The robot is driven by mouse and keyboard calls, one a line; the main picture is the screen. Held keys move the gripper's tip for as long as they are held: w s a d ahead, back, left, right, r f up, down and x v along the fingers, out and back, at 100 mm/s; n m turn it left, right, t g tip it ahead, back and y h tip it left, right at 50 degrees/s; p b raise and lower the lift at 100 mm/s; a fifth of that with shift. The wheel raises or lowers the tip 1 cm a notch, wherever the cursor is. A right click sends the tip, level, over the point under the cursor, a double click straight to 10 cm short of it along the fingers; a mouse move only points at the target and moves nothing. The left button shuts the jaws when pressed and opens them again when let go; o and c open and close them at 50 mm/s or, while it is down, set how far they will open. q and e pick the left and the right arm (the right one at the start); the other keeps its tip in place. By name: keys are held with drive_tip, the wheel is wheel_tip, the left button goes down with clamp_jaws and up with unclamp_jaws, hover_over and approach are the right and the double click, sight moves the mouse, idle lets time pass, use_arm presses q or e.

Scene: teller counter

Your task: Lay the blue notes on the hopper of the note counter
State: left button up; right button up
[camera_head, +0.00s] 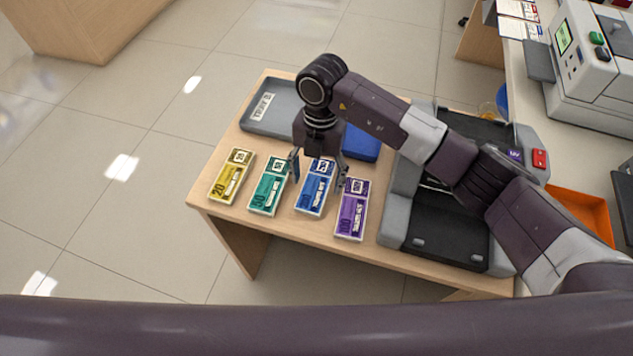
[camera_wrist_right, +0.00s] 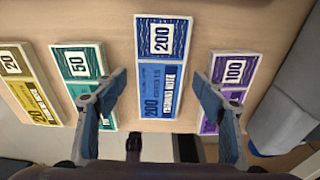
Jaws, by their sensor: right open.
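The blue 200 notes (camera_head: 313,197) lie as a banded bundle on the wooden table, between the green and purple bundles. In the right wrist view the blue notes (camera_wrist_right: 163,60) sit centred between my fingers. My right gripper (camera_head: 318,168) is open and empty above the blue bundle, with one finger on each side; it also shows in the wrist view (camera_wrist_right: 160,85). A grey machine with a black bed (camera_head: 432,228) stands on the table's right, partly hidden by my right arm. I cannot tell for certain whether it is the note counter. My left gripper is not in view.
Yellow (camera_head: 231,178), green (camera_head: 268,187) and purple (camera_head: 352,208) bundles lie beside the blue one, with narrow gaps. A grey tray (camera_head: 256,128) and a blue object (camera_head: 362,143) are behind. An orange tray (camera_head: 582,211) and a machine with a green screen (camera_head: 590,65) are at the right.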

drive_tip(key=shift+f, duration=0.1)
drive_tip(key=shift+c, duration=0.4)
drive_tip(key=c, duration=1.2)
drive_tip(key=shift+o, duration=0.2)
